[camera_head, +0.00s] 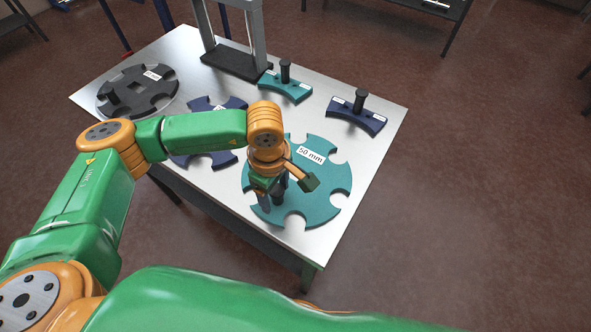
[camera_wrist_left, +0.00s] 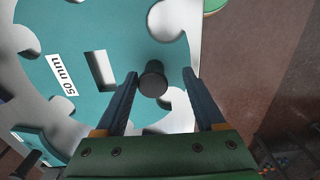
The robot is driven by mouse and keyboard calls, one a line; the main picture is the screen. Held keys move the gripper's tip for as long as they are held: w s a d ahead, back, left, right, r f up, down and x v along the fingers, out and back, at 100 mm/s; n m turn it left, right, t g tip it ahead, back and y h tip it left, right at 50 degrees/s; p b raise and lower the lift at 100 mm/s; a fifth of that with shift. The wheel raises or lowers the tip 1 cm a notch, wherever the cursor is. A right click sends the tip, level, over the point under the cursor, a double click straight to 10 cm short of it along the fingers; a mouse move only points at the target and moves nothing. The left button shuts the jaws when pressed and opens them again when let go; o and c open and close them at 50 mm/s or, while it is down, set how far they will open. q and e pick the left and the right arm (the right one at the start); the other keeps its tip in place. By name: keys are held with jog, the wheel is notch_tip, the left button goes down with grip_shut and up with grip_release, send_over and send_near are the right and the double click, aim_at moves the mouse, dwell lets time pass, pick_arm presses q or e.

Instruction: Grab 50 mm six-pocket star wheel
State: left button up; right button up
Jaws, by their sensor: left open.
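The 50 mm star wheel (camera_head: 325,190) is a flat teal disc with round pockets and a white "50 mm" label, lying on the metal table (camera_head: 385,120). In the left wrist view the teal wheel (camera_wrist_left: 105,50) shows its label, a rectangular slot and a dark upright knob (camera_wrist_left: 153,80). My left gripper (camera_head: 283,192) is over the near left part of the wheel. In the left wrist view its open fingers (camera_wrist_left: 160,85) stand on either side of the knob, which appears between them. Whether they touch it I cannot tell. My right gripper is not in view.
A navy star wheel (camera_head: 215,158) lies left of the teal one, partly behind my arm. A dark grey wheel (camera_head: 135,88) lies at the far left. Teal (camera_head: 287,90) and navy (camera_head: 357,119) guide pieces with black knobs and a grey frame stand (camera_head: 237,62) are behind.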

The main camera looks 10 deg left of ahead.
pick_arm(q)
jog(key=shift+w+f, duration=0.2)
jog(key=shift+f, duration=0.3)
jog(key=shift+w+f, duration=0.25)
jog(key=shift+w, duration=0.15)
jog(key=shift+s+r, duration=0.1)
jog(key=shift+s, duration=0.1)
jog(key=c, duration=1)
grip_shut()
jog(key=shift+w, duration=0.1)
